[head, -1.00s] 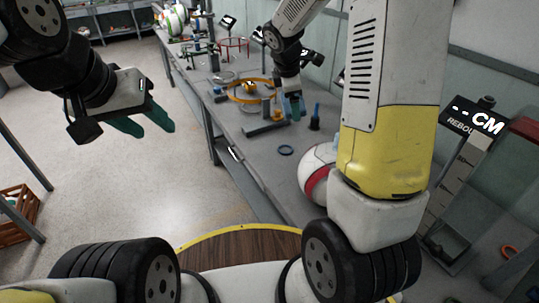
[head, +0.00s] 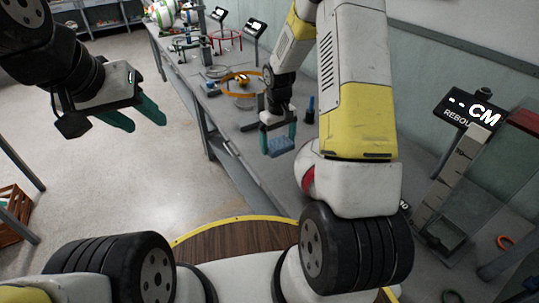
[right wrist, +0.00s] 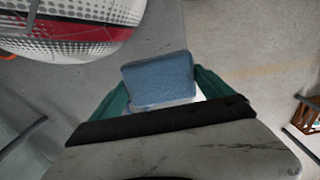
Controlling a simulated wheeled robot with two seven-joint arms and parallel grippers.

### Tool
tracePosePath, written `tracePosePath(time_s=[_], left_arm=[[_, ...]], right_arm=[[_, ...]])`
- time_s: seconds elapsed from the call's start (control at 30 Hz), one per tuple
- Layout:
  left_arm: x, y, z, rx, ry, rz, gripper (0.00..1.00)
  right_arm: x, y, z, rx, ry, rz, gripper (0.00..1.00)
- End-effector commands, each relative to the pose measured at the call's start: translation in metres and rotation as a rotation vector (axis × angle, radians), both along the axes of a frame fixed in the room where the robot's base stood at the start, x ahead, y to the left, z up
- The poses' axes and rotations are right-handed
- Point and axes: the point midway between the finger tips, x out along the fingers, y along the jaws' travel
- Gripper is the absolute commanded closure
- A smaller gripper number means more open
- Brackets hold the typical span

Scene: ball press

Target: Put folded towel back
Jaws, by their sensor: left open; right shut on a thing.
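The folded towel is a small blue block (head: 277,146) held at the tips of my right gripper (head: 278,140), over the front edge of the grey bench. In the right wrist view the towel (right wrist: 158,80) sits between the green fingers of the right gripper (right wrist: 160,88), which are shut on it. My left gripper (head: 138,117) is open and empty, over the floor at the left, far from the towel.
The grey bench (head: 240,160) runs along the wall. A red and white ball (right wrist: 70,25) lies close to the right gripper. A hoop stand (head: 240,88) is further back. A rebound gauge (head: 470,110) stands at right. An orange crate (head: 12,215) is on the floor.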

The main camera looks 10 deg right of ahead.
Motion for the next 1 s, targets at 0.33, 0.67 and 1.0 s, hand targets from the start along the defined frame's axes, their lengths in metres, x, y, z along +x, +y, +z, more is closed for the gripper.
tracePosePath(time_s=[0.33,0.67,1.0], left_arm=[[0.000,0.000,0.000,0.000,0.000,0.000,0.54],[0.000,0.000,0.000,0.000,0.000,0.000,0.54],[0.000,0.000,0.000,0.000,0.000,0.000,0.54]], right_arm=[[-0.003,0.002,-0.063,0.015,-0.001,-0.021,0.50],[-0.003,0.002,-0.094,0.015,-0.003,-0.018,0.50],[-0.002,0.002,-0.118,0.015,-0.005,-0.019,0.50]])
